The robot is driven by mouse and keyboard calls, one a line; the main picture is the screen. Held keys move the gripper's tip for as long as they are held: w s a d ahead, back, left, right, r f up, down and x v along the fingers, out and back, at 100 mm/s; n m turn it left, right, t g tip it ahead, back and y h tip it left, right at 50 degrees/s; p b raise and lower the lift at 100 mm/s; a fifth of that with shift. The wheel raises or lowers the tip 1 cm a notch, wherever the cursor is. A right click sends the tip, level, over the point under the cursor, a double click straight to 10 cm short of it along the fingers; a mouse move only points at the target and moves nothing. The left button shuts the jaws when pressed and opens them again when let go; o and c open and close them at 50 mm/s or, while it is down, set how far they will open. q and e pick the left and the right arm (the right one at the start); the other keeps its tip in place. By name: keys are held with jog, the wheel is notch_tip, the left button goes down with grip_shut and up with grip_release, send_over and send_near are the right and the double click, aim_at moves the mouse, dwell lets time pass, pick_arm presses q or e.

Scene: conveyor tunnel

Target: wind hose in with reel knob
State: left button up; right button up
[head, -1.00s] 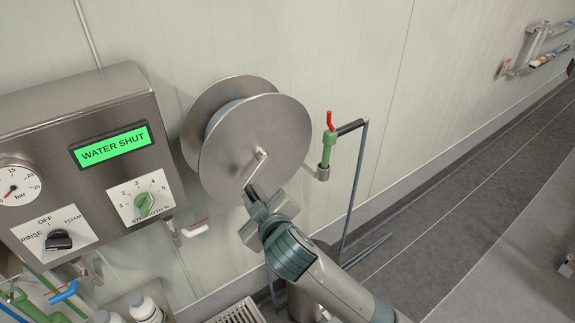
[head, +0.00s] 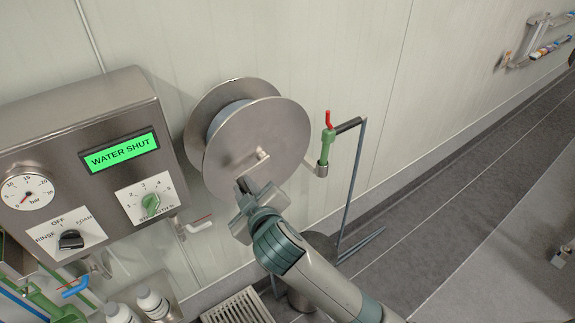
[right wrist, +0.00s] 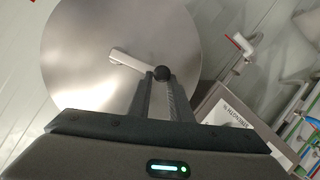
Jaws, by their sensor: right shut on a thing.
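The hose reel has two round steel discs, and its front disc (head: 275,135) faces me in the middle of the head view. A pale wound band of hose (head: 219,113) shows in part between the discs. A short steel crank (head: 255,160) runs from the hub down and left. My right gripper (head: 243,184) is at its outer end and hides the knob there. My left gripper is not in view.
Left of the reel is a steel control box (head: 80,130) reading "WATER SHUT", with dials and a gauge. A green-handled spray lance (head: 327,145) hangs in a bracket right of the reel. Bottles (head: 152,303) stand low left. A floor grate (head: 237,307) lies below.

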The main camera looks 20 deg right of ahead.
jog(key=shift+r, duration=0.1)
jog(key=shift+r, duration=2.3)
jog(key=shift+w+d+r, duration=0.1)
jog(key=shift+r, duration=0.05)
jog(key=r, duration=0.1)
jog(key=d+r, duration=0.1)
jog(key=r, duration=0.1)
jog(key=shift+w+d, duration=0.25)
jog(key=shift+d, duration=0.1)
jog(key=shift+w+d+r, duration=0.15)
jog(key=shift+d+r, duration=0.15)
jog(key=shift+d, duration=0.05)
jog(key=shift+w+d+r, duration=0.25)
jog(key=shift+d+r, duration=0.1)
jog(key=shift+d, duration=0.3)
jog(key=shift+w+d+r, duration=0.2)
jog(key=shift+d+r, duration=0.1)
jog(key=shift+d, duration=0.4)
jog(key=shift+w+d+r, duration=0.25)
jog(key=shift+d+r, duration=0.1)
jog(key=shift+d, duration=0.3)
